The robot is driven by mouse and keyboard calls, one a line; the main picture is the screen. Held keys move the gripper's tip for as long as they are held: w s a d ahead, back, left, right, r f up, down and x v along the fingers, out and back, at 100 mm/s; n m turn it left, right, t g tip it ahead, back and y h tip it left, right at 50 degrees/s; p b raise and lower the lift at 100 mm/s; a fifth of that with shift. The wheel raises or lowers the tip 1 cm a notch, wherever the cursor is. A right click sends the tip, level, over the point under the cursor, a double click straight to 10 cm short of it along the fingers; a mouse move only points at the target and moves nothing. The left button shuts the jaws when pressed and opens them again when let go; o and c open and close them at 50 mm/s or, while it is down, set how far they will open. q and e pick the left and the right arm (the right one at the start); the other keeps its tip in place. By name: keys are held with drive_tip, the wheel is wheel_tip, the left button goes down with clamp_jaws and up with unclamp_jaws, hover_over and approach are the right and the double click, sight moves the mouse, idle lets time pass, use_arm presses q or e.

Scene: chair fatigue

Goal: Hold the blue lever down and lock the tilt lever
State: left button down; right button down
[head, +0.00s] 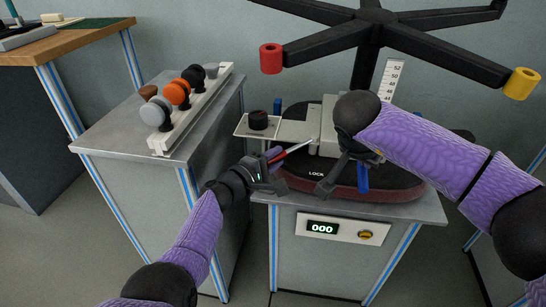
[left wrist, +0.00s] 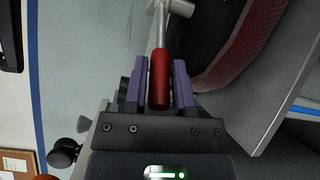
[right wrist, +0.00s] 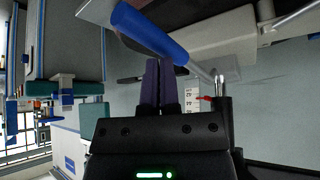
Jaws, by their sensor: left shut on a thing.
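In the head view, the right arm hides part of the mechanism.
The dark seat (head: 400,183) lies on a grey stand with a "000" display (head: 322,228). "LOCK" is written at its front. The star base (head: 375,25) with red and yellow leg ends rises above. A side bench (head: 110,135) at left holds a rack of knobs (head: 178,95).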

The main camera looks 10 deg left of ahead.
use_arm(q)
drive_tip(key=d+n+y, duration=0.1)
drive_tip(key=s+d+n+t+y, duration=0.1)
drive_tip(key=y, duration=0.1)
drive_tip(key=s+d+n+t+y, duration=0.1)
drive_tip(key=d+n+y, duration=0.1)
drive_tip(key=shift+s, duration=0.2)
use_arm(e)
drive_tip(key=shift+f, duration=0.2)
use_arm(q)
drive_tip(key=y, duration=0.1)
drive_tip(key=d+n+y, duration=0.1)
drive_tip(key=shift+s+t+y, duration=0.2)
drive_tip(key=shift+t+y, duration=0.1)
drive_tip(key=shift+c, duration=2.2)
unclamp_jaws()
